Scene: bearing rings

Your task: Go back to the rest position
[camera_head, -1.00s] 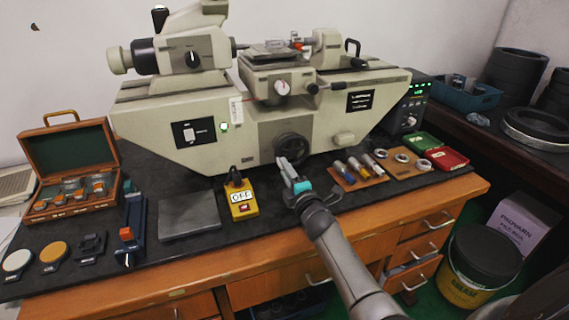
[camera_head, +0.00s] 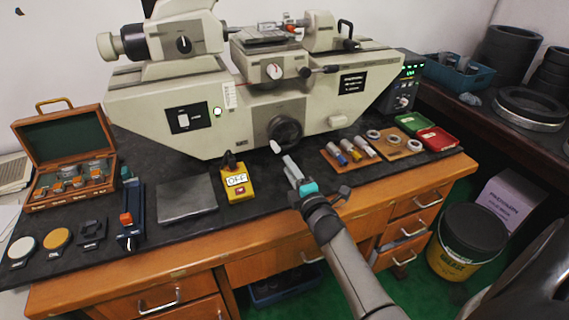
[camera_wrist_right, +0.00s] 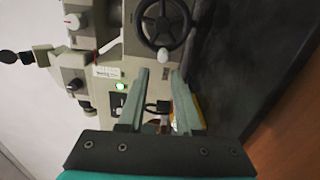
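My right gripper (camera_head: 291,168) reaches in from the lower right and hangs over the front of the bench, just below the machine's handwheel (camera_head: 284,132). In the right wrist view its two fingers (camera_wrist_right: 160,98) stand apart with nothing held between them. The handwheel (camera_wrist_right: 163,24) lies beyond the fingertips in that view, apart from them. The beige measuring machine (camera_head: 250,95) fills the back of the bench. My left gripper is not in view.
A yellow OFF box (camera_head: 237,184) and a grey plate (camera_head: 186,199) lie left of the gripper. Metal cylinders and rings lie on wooden boards (camera_head: 345,158), with green and red trays (camera_head: 437,139) to the right. An open wooden case (camera_head: 65,140) stands at left.

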